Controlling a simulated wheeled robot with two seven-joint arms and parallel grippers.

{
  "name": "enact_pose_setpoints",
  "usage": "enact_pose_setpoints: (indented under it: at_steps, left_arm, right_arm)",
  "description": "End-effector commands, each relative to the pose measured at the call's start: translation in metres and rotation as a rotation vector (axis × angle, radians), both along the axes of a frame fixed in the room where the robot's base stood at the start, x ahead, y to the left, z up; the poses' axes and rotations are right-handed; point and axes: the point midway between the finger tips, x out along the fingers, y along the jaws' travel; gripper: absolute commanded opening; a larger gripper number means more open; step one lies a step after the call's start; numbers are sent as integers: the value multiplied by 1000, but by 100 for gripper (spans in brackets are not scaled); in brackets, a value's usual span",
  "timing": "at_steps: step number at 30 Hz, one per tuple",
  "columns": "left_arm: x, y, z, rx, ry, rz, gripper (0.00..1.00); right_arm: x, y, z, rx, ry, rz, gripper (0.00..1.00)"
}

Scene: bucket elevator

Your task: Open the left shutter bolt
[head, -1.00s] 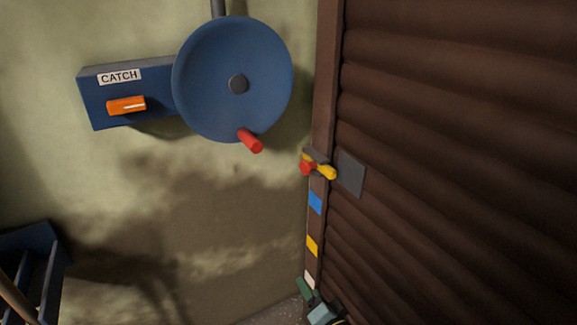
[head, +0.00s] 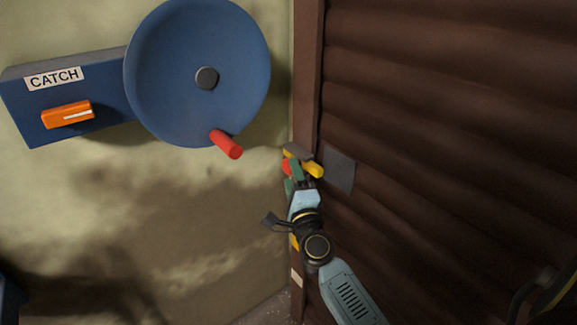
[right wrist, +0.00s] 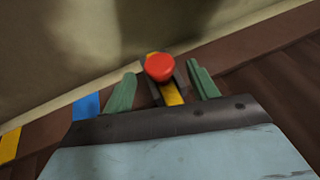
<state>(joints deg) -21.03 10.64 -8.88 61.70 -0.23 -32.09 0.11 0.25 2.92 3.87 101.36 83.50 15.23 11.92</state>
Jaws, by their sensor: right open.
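The left shutter bolt is a yellow bar (head: 314,169) with a red knob (head: 287,168) in a dark bracket on the brown frame at the shutter's left edge. In the right wrist view, the red knob (right wrist: 160,67) and yellow bar (right wrist: 173,96) lie between the two green fingers. My right gripper (head: 294,175) is open at the bolt, partly hiding it in the head view. In the right wrist view, gaps show between the bar and both fingers of my right gripper (right wrist: 161,73). My left gripper is not in view.
The brown ribbed shutter (head: 440,130) fills the right side. A blue wheel (head: 180,60) with a red handle (head: 226,145) is on the wall, up and left of the bolt. A blue box (head: 110,125) labelled CATCH has an orange lever (head: 68,115). Bare wall lies below them.

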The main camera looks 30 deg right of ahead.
Motion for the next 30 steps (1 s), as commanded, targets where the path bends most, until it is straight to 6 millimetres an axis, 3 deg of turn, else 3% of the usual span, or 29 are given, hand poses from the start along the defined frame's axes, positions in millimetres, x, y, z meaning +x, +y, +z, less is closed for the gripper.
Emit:
enact_pose_setpoints:
  at_steps: [7, 19, 30]
  left_arm:
    - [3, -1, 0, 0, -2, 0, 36]
    - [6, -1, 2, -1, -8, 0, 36]
    - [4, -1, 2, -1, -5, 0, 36]
  right_arm:
    - [30, -10, 8, -1, -1, 1, 59]
    - [35, -12, 9, -1, 1, 1, 57]
    - [35, -12, 8, -1, 1, 1, 9]
